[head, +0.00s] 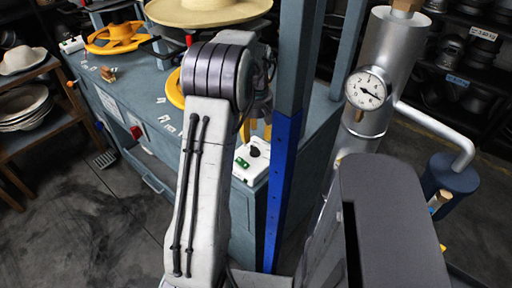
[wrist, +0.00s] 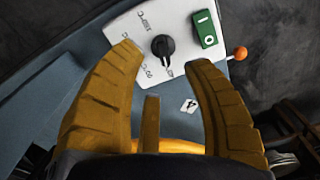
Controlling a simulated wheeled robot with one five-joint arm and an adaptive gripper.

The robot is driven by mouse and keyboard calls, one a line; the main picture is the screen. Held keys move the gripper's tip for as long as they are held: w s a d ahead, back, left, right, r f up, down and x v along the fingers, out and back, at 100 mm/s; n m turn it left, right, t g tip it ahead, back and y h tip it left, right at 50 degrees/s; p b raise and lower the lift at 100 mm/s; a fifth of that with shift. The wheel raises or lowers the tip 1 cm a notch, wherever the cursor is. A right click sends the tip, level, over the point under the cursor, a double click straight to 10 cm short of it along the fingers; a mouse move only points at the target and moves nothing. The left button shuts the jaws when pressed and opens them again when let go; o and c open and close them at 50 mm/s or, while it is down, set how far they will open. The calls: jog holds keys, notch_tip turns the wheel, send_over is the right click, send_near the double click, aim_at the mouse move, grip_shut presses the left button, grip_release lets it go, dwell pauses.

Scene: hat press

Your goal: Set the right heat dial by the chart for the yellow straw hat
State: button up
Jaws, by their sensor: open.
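The right heat dial is a black knob (wrist: 162,46) on a white control box (wrist: 128,24). In the head view the dial (head: 254,151) sits on the box at the bench's right front corner. Temperature marks ring the dial, too small and partly covered to read surely; its setting is unclear. My gripper (wrist: 165,58) is open, its yellow fingers either side of the dial in the wrist view, with no clear contact. In the head view my arm hides most of it. The yellow straw hat (head: 208,10) is at the top. A white sheet (head: 110,105) on the bench front may be the chart; it is unreadable.
A green switch (wrist: 206,28) is beside the dial, with an orange ball knob (wrist: 240,53) just past the box edge. A blue post (head: 283,185) stands close right of my arm. A steel cylinder with a gauge (head: 366,90) is further right. Open floor lies left.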

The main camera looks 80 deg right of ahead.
aim_at(256, 148)
jog(key=shift+f, duration=3.15)
grip_shut()
